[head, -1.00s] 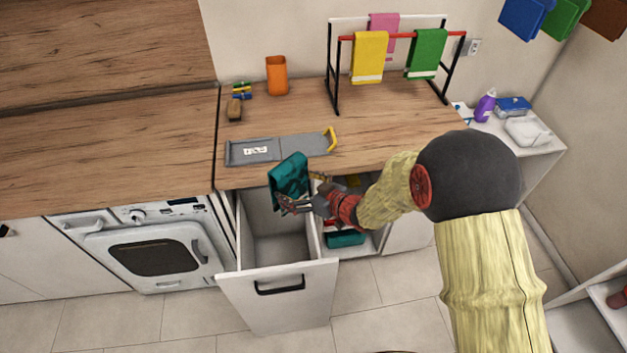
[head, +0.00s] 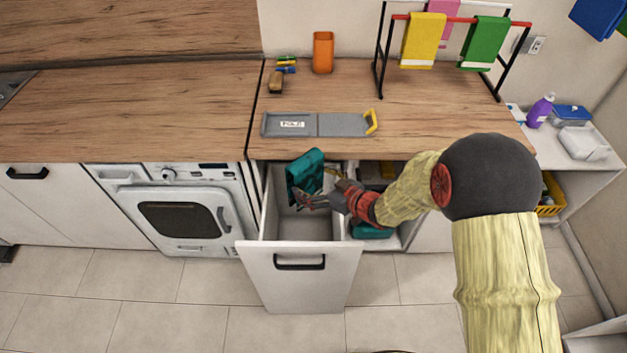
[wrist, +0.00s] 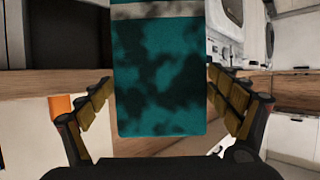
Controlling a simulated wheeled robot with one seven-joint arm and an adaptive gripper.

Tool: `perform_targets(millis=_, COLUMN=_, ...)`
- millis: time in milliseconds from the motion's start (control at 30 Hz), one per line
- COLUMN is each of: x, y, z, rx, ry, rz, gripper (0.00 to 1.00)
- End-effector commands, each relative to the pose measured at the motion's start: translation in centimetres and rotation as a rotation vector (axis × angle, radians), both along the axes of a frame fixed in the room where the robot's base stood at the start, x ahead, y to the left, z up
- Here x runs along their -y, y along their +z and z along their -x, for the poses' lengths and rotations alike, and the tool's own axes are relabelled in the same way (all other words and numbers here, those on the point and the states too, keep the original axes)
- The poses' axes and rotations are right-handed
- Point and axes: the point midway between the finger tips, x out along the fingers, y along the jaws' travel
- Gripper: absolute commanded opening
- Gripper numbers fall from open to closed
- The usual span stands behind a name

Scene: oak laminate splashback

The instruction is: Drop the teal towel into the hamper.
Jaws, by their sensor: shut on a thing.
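The teal towel (head: 305,172) hangs from my gripper (head: 312,203) over the open pull-out hamper (head: 300,258). The hamper is a drawer with a white front and a dark handle, and its grey inside shows below the towel. In the wrist view the towel (wrist: 160,80) fills the middle between the two fingers of my gripper, with dark blotches and a pale band near the top. My gripper is shut on the towel. The exact contact of the fingertips is hard to see.
A washing machine (head: 185,215) stands left of the hamper. An open shelf with another teal item (head: 372,231) is to its right. A grey folding board (head: 316,124) lies on the counter (head: 160,105) above. A rack holds yellow (head: 423,40) and green towels (head: 484,42).

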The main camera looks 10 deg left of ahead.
Motion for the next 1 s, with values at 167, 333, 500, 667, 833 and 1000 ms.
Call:
perform_targets(millis=167, x=0.0, y=-0.4, z=-0.1, rx=0.002, ry=-0.001, rz=-0.001, gripper=0.62)
perform_targets(millis=333, x=0.0, y=-0.3, z=-0.1, rx=0.002, ry=-0.001, rz=-0.001, gripper=0.91)
perform_targets(millis=500, x=0.0, y=-0.3, z=-0.1, rx=0.002, ry=-0.001, rz=-0.001, gripper=1.0)
perform_targets(millis=667, x=0.0, y=-0.4, z=-0.1, rx=0.002, ry=-0.001, rz=0.0, gripper=1.0)
perform_targets(millis=833, x=0.1, y=-0.4, z=0.0, rx=0.0, ry=-0.001, rz=0.0, gripper=1.0)
perform_targets(millis=1000, x=1.2, y=0.2, z=0.5, rx=0.002, ry=-0.003, rz=0.0, gripper=1.0)
